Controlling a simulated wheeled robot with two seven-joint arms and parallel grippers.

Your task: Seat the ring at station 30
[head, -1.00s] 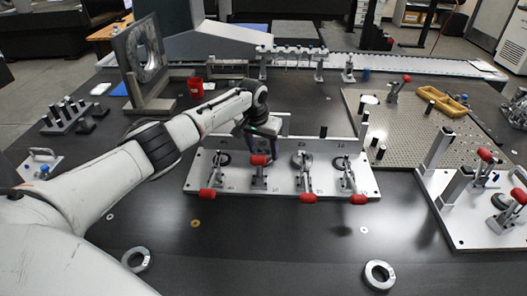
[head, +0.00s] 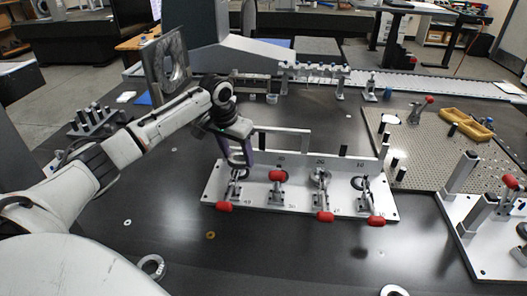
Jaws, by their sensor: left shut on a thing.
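The fixture plate (head: 300,205) carries a row of stations with toggle clamps. Station 30 is second from the left; its red clamp handle (head: 277,176) stands higher than the others, and I see no ring under it. My left gripper (head: 240,163) is low over the leftmost station, left of station 30. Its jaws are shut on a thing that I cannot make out. Dark round parts show at the other stations. One loose grey ring (head: 151,267) lies on the table at the front left, another (head: 394,290) at the front edge, partly cut off. My right gripper is out of view.
A grey frame (head: 305,140) stands behind the plate. A perforated board (head: 440,150) with yellow trays (head: 466,123) is at the right, with another clamp fixture (head: 475,235) in front. A small brass washer (head: 210,236) lies in front of the plate. The front middle is mostly clear.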

